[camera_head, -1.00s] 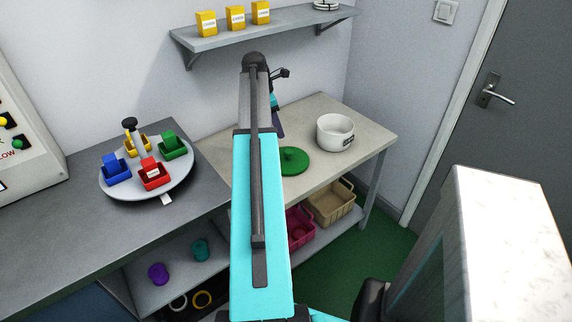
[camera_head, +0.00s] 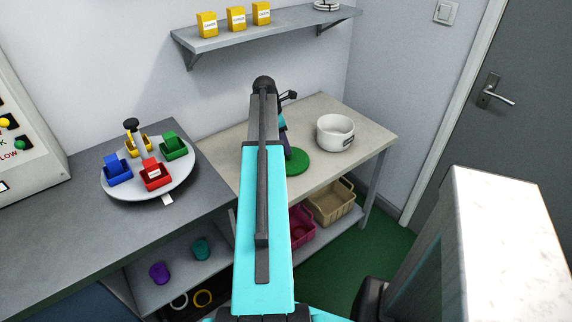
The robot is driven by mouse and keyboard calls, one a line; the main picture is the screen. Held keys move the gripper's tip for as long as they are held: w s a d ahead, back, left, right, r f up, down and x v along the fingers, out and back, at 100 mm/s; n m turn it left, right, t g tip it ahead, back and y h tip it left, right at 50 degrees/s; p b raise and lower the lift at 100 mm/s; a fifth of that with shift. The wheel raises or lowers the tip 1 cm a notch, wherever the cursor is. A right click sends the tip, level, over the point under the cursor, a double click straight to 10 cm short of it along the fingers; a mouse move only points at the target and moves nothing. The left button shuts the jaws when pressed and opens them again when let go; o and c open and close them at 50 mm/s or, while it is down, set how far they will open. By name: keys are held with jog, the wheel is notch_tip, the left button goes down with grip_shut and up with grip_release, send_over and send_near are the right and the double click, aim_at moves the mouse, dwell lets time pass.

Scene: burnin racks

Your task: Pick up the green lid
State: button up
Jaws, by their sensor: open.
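The green lid (camera_head: 297,165) is a flat round disc lying on the beige table (camera_head: 228,165). My arm hides part of its left side. My gripper (camera_head: 288,150) is at the lid's upper left edge, coming down from above. It shows only as a small dark tip beside my arm, and its jaws are mostly hidden. I cannot tell whether it touches the lid. A white pot (camera_head: 335,133) with a dark label stands open to the right of the lid, apart from it.
A grey bench at left holds a round turntable (camera_head: 122,190) with small coloured bins. A wall shelf (camera_head: 270,35) with yellow boxes hangs above. A pink crate (camera_head: 301,225) and a tan crate (camera_head: 331,202) sit under the table. The table's front right is clear.

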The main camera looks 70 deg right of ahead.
aim_at(289, 157)
jog(key=shift+f, duration=0.1)
jog(key=shift+s+p+x, duration=0.2)
jog(key=shift+p+x, duration=0.25)
jog(key=shift+x, duration=2)
jog(key=shift+a, duration=0.15)
jog(key=shift+c, duration=0.4)
jog(key=c, duration=1)
